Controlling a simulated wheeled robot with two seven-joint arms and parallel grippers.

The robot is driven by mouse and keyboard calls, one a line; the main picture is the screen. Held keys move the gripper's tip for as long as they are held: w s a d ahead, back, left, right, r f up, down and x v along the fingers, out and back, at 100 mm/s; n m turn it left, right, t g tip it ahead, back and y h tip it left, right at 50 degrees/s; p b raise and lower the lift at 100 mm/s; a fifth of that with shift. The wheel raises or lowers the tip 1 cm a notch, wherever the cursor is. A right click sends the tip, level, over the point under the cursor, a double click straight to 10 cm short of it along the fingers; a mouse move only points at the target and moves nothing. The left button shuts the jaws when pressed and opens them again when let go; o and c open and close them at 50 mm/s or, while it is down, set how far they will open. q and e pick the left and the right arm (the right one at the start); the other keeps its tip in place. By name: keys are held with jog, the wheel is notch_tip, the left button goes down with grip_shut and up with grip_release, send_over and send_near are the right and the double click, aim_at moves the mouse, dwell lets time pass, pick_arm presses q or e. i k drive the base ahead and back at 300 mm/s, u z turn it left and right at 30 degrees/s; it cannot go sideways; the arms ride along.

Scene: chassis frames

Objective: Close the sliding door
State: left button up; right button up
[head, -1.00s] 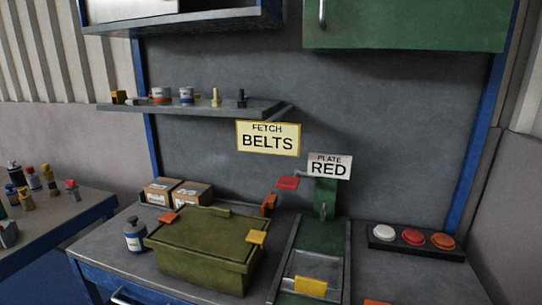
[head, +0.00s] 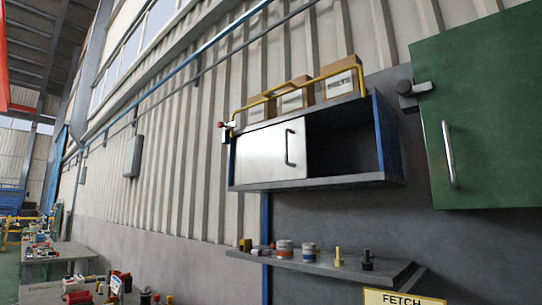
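The sliding door (head: 270,155) is a white panel with a dark upright handle (head: 290,147). It covers the left part of a wall cabinet (head: 345,181) with blue end panels. The right part of the cabinet is open and shows a dark, seemingly empty inside. Neither of my grippers is in the head view.
Boxes (head: 338,80) stand on top of the cabinet behind a yellow rail (head: 283,90). A green cabinet door with a handle (head: 450,155) is at the right. Below, a shelf (head: 335,268) holds cans and bolts. A bench with small items is at lower left.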

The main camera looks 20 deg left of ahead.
aim_at(277, 152)
jog(key=u, duration=0.2)
jog(key=k, duration=0.45)
jog(key=u, duration=1.05)
jog(key=i, duration=0.75)
jog(key=z, duration=0.5)
